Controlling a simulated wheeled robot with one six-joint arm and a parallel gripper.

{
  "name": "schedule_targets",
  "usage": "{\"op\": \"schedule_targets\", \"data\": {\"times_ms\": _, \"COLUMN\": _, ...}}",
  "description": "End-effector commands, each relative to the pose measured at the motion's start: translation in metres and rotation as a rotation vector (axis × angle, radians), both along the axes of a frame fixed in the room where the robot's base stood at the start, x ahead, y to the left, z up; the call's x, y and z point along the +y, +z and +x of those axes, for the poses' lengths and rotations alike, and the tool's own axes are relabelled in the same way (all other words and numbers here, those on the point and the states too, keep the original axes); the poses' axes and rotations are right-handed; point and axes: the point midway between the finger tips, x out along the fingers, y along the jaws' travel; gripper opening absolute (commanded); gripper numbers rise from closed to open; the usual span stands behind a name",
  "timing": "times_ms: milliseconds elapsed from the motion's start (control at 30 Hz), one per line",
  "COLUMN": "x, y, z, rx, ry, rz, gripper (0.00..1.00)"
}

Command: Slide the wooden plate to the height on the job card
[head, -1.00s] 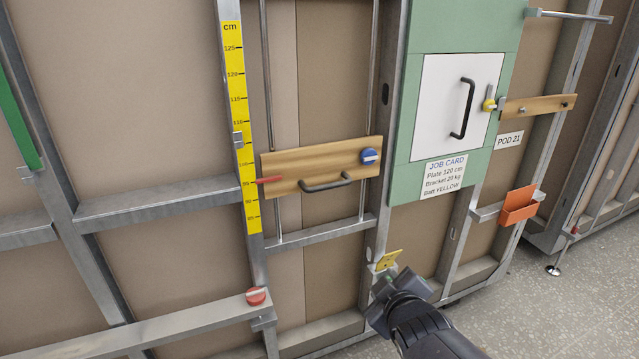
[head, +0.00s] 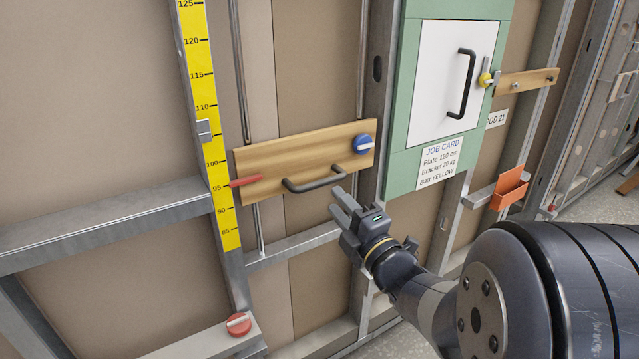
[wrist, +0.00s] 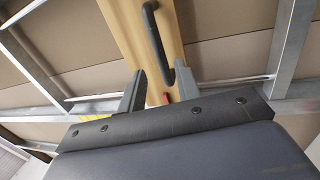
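The wooden plate (head: 270,165) is mounted on two vertical metal rods. It has a dark bar handle (head: 314,181) along its lower part, a blue knob (head: 363,144) at its right and a red pointer (head: 246,181) at its left. The pointer is near 95 on the yellow cm scale (head: 207,110). The job card (head: 440,160) reads plate 120 cm. My gripper (head: 342,205) is open and empty, just below and right of the handle. In the wrist view the handle (wrist: 157,45) stands ahead of the open fingers (wrist: 158,92), apart from them.
A grey clip (head: 204,131) sits on the scale above the pointer. A white door (head: 452,75) with a dark handle is at the upper right. An orange bin (head: 508,188) hangs at the right, and a red knob (head: 239,324) is on a lower rail.

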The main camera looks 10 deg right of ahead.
Motion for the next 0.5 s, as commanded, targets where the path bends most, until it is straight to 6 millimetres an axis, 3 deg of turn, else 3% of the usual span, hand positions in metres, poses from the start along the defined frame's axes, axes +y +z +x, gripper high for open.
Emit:
{"op": "schedule_targets", "data": {"times_ms": 200, "x": 0.014, "y": 0.009, "z": 0.041, "rx": -0.001, "ry": 0.003, "rz": 0.002, "gripper": 0.32}}
{"op": "schedule_targets", "data": {"times_ms": 500, "x": 0.022, "y": 0.014, "z": 0.068, "rx": 0.001, "ry": -0.001, "rz": 0.002, "gripper": 0.32}}
